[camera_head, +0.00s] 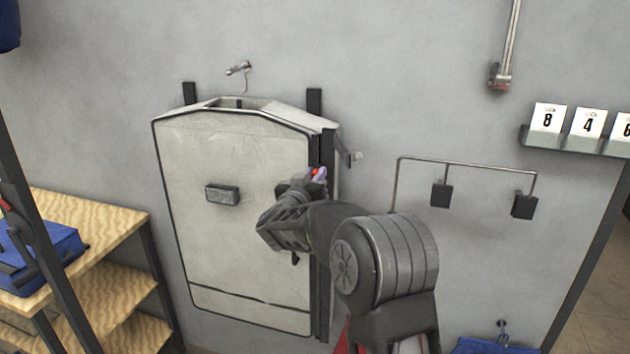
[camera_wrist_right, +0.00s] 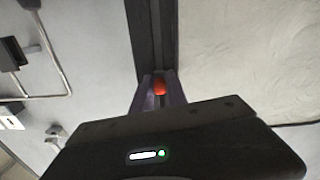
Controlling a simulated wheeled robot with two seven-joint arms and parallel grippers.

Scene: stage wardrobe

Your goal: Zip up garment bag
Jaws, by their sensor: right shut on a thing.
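The pale garment bag (camera_head: 250,155) with black edging hangs from a hook against the grey wall. A dark zip strip (camera_head: 327,160) runs vertically along its right side; it also shows in the right wrist view (camera_wrist_right: 152,35). My right gripper (camera_head: 316,176) is at this strip, around the upper part of the bag's right edge. It is shut on a small red zip pull (camera_wrist_right: 160,87), which shows between the fingertips in the wrist view. In the head view the pull is mostly hidden by the fingers. My left gripper is not in view.
A wooden shelf unit (camera_head: 105,225) with a blue case (camera_head: 45,255) stands at the left. A wire rack with black blocks (camera_head: 441,194) is on the wall to the right, below a ledge with number cards (camera_head: 587,122).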

